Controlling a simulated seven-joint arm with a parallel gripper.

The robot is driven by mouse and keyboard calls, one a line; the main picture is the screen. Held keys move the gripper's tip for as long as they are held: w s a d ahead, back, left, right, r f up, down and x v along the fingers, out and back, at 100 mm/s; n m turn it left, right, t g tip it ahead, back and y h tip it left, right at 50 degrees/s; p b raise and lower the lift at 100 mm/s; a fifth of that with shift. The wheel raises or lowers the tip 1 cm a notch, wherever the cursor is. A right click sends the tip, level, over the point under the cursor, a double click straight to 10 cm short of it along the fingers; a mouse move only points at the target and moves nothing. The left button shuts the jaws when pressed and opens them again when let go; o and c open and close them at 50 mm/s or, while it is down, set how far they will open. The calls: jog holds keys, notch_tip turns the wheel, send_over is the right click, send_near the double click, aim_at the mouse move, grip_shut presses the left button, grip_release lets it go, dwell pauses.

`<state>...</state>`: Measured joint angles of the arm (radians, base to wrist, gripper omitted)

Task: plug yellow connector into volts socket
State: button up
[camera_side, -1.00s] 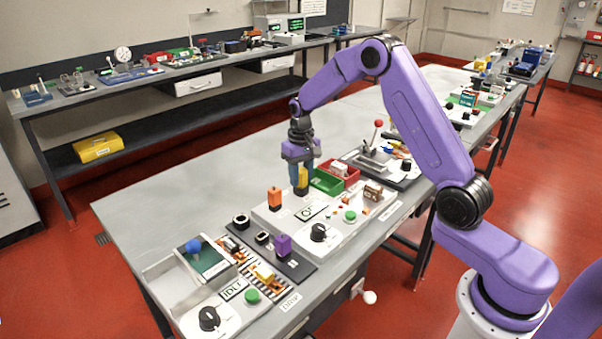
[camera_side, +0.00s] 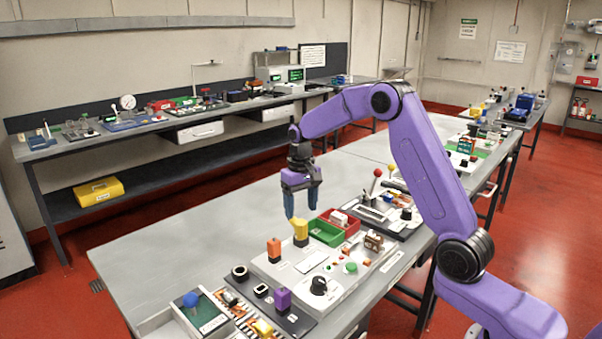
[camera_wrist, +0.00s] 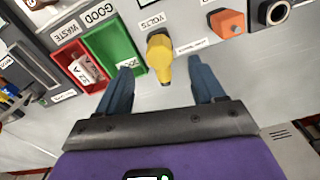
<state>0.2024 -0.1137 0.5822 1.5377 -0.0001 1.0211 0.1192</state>
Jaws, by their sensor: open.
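The yellow connector (camera_side: 300,231) stands upright at the back edge of the light test panel in the side view. In the wrist view the yellow connector (camera_wrist: 160,57) is right beside the VOLTS label (camera_wrist: 151,23). The volts socket itself is hidden beneath it. My gripper (camera_side: 303,205) is open and empty, above and apart from the connector, fingers pointing down. In the wrist view my gripper's fingertips (camera_wrist: 160,70) lie to either side of the connector, with clear gaps.
An orange block (camera_side: 274,250) stands left of the connector on the panel. The green bin (camera_side: 326,232) and red bin (camera_side: 346,222) lie to the right, with a white labelled block (camera_wrist: 85,70) in the red one. A purple block (camera_side: 283,299) stands on a dark board. The table at left is clear.

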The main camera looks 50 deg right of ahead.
notch_tip(320, 180, up, 11)
jog(key=shift+f, duration=0.2)
dwell(0.4)
jog(key=s+a+f+n, duration=0.1)
jog(key=s+a+n, duration=0.6)
jog(key=s+a, duration=0.8)
jog(key=s+d+f+n, duration=0.1)
jog(key=s+f+n, duration=0.2)
jog(key=s, duration=0.9)
jog(key=s+d+f+n, duration=0.2)
jog(key=s+n, duration=0.3)
jog(key=s, duration=0.7)
jog(key=shift+f, duration=0.4)
